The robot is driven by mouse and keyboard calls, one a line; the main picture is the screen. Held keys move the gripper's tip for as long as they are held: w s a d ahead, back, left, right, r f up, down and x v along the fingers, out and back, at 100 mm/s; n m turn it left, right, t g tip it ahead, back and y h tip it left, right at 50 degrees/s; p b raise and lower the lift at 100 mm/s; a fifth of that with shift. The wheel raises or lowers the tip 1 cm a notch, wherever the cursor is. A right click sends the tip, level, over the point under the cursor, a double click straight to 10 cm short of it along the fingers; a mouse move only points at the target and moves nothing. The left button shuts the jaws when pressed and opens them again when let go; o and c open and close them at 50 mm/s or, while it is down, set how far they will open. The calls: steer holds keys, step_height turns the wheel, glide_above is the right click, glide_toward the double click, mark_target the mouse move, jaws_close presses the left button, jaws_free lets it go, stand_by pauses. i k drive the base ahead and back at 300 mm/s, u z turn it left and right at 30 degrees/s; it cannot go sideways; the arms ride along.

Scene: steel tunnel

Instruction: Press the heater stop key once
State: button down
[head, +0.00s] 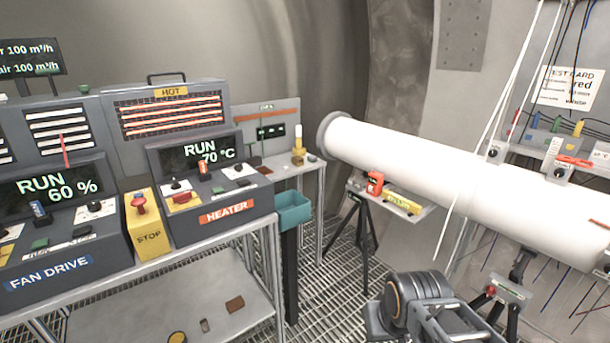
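The heater unit (210,195) stands on the bench at the left, with an orange HEATER label (227,212) on its front. Its display (208,151) reads RUN 70 °C. On its sloped top a red key (182,198) lies at the left; its lettering is too small to read. A black knob (176,184) on a white plate sits just behind it, and another white plate with a small knob (239,169) is at the right. Dark machine parts show at the bottom right of centre, but I cannot make out gripper fingers. Nothing touches the heater's controls.
A yellow STOP box (149,238) with a red mushroom button (139,203) stands left of the heater, beside the fan drive (50,268) reading RUN 60 %. A white tube (440,165) and a tripod (364,235) stand to the right.

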mark_target(241, 183)
steer(key=z, duration=0.5)
steer(key=i, duration=1.7)
steer(key=u, duration=3.1)
